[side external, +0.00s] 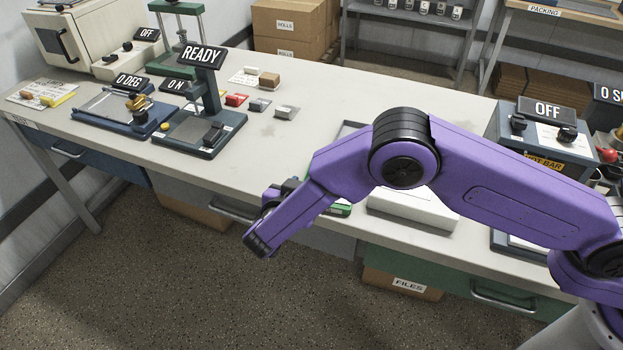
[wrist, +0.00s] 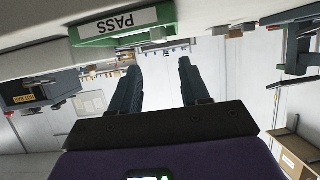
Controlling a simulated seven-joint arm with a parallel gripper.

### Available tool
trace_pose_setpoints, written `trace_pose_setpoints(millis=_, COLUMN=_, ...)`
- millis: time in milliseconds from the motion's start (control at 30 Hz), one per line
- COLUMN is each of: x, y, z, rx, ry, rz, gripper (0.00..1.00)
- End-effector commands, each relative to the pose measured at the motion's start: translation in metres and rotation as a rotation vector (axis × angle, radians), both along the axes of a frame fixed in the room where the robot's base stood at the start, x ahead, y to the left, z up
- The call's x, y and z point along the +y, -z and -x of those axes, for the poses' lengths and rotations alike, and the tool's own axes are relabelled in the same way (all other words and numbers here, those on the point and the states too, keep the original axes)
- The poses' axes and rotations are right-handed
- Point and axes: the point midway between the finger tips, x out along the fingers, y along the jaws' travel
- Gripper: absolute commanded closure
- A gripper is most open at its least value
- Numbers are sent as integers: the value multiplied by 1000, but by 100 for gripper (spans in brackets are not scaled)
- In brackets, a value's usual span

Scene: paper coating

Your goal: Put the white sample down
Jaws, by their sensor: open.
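My gripper (wrist: 158,65) is open in the wrist view, with two dark fingers apart and nothing held between them. In the side view its fingers are mostly hidden by my forearm near the bench's front edge. A green tray labelled PASS (wrist: 82,41) shows at the upper left of the wrist view, beside the fingers. Its green edge (side external: 340,210) shows behind my arm in the side view.
A white flat box (side external: 412,210) sits on the bench right of the tray. A READY press (side external: 205,100), a 0 DEG plate device (side external: 105,112) and small coloured blocks stand at the left. An OFF unit (side external: 545,125) stands at the right. The bench middle (side external: 350,95) is clear.

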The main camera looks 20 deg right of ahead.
Motion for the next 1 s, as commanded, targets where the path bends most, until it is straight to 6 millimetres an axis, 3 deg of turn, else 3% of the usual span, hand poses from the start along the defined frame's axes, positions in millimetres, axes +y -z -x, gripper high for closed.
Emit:
trace_pose_setpoints(millis=300, x=17, y=-11, z=18, rx=-4, ry=0, rz=-1, gripper=54)
trace_pose_setpoints(millis=633, x=21, y=-18, z=10, rx=-11, ry=-43, rz=-30, gripper=54)
trace_pose_setpoints(millis=867, x=58, y=-68, z=-28, rx=-32, ry=-404, rz=-241, gripper=54)
trace_pose_setpoints(millis=1000, x=81, y=-105, z=-24, rx=14, ry=-696, rz=-369, gripper=54)
